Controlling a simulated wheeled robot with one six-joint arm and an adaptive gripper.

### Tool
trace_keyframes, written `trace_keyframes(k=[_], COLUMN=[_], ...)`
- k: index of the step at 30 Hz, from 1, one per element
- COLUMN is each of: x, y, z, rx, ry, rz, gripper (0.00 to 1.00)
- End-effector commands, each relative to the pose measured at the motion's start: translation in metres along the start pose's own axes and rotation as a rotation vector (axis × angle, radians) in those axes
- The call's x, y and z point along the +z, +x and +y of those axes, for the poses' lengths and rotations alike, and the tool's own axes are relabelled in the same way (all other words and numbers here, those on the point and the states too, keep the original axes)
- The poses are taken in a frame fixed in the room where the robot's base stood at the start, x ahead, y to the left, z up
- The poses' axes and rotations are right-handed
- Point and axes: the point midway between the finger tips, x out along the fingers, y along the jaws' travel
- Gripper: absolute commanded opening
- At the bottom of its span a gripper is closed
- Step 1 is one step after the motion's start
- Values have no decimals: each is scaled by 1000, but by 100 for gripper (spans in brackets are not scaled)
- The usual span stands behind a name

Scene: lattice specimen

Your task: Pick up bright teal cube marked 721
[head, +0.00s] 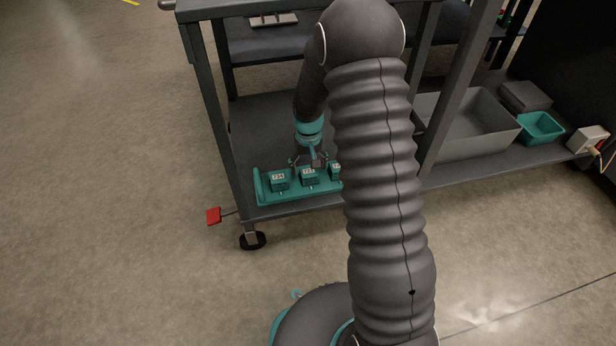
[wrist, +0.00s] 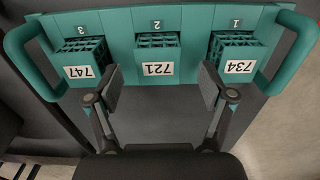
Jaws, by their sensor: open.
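The bright teal lattice cube marked 721 (wrist: 158,55) sits in the middle slot, numbered 2, of a teal tray (wrist: 118,28). Its label reads upside down in the wrist view. In the head view the cube (head: 308,178) is in the middle of the tray (head: 258,186). My gripper (wrist: 161,87) is open and empty, its fingers on either side of the cube's column in the picture and apart from it. In the head view my gripper (head: 309,161) is just above and behind the cube.
Cube 734 (wrist: 238,55) and cube 747 (wrist: 86,60) flank it in slots 1 and 3. The tray lies at the front edge of a dark cart's lower shelf (head: 255,125). A grey bin (head: 470,140) and a small teal bin (head: 541,128) stand to the right.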

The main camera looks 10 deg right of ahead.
Motion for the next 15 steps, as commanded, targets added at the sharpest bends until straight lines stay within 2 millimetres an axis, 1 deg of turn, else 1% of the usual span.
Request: trace_keyframes(k=[1, 3, 7, 10, 15], x=[0, -1, -1, -2, -2], y=[9, 20, 36, 42, 41], z=[1, 2, 2, 2, 2], rx=[0, 0, 0, 0, 0], ry=[0, 0, 0, 0, 0], rz=[-3, -3, -3, -1, 0], gripper=[81, 81, 81, 81, 81])
